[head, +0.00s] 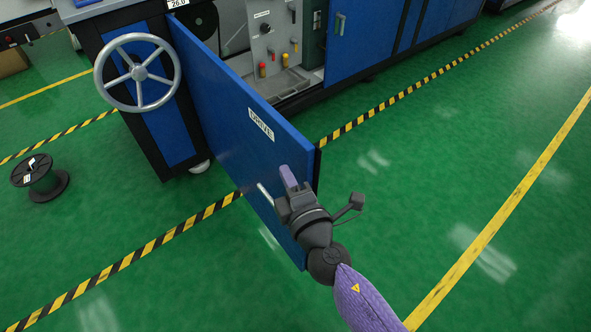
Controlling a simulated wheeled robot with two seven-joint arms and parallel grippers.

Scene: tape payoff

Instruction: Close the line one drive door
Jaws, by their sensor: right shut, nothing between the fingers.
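The blue drive door (225,105), with a white "DRIVE" label (261,124), stands wide open and swung out from the machine. A pale bar handle (265,194) shows on its outer face, partly hidden by my right gripper. My right gripper (288,178) is shut with nothing in it, in front of the door near its free edge. I cannot tell whether it touches the door. The open drive compartment (278,45) shows behind the door, with a grey panel and coloured handles. My left gripper is not in view.
A grey handwheel (138,73) sits on the machine left of the door. A black spool (40,178) stands on the green floor at the left. A closed blue door (362,35) is right of the compartment. The floor at the right is clear.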

